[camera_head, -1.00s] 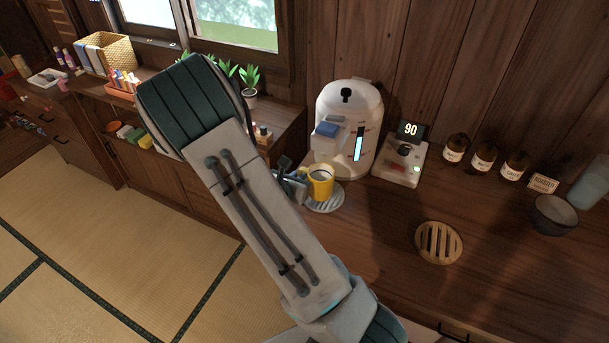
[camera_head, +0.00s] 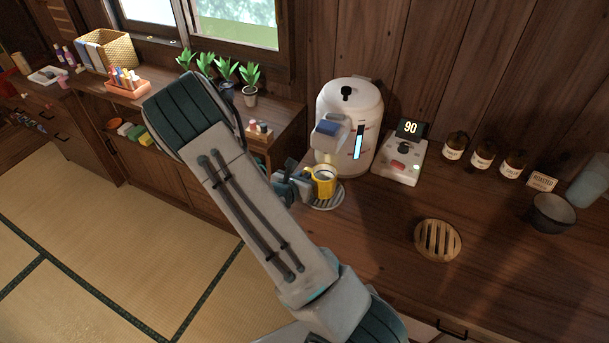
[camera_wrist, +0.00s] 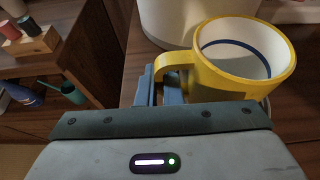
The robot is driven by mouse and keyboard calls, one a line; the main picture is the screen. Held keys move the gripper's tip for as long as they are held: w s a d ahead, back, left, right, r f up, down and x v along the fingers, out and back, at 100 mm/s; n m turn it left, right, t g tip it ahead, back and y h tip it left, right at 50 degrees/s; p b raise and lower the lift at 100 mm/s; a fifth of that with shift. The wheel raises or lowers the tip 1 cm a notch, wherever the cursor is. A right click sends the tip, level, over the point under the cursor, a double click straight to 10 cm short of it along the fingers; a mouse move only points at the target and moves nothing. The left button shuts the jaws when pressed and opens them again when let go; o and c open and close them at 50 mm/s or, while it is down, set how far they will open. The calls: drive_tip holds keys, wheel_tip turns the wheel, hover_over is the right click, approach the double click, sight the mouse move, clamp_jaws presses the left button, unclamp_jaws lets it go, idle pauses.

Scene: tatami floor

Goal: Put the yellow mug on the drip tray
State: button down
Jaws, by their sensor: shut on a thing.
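The yellow mug (camera_head: 322,181) is upright at the front of the white coffee machine, over or on the round grey drip tray (camera_head: 328,203). I cannot tell whether its base touches the tray. My gripper (camera_head: 304,186) is to the left of the mug and shut on its handle. In the wrist view the mug (camera_wrist: 240,65) shows its pale inside with a dark blue ring, and my gripper's fingers (camera_wrist: 160,88) are at the handle. The mug's underside is hidden in that view.
The white coffee machine (camera_head: 350,120) stands right behind the mug. A control box (camera_head: 402,160) reading 90 is to its right. A round wooden slatted trivet (camera_head: 438,241), several brown jars and a dark bowl (camera_head: 554,212) are further right. The counter between has free room.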

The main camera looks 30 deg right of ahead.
drive_tip(key=c, duration=1.6)
unclamp_jaws()
drive_tip(key=shift+f, duration=0.1)
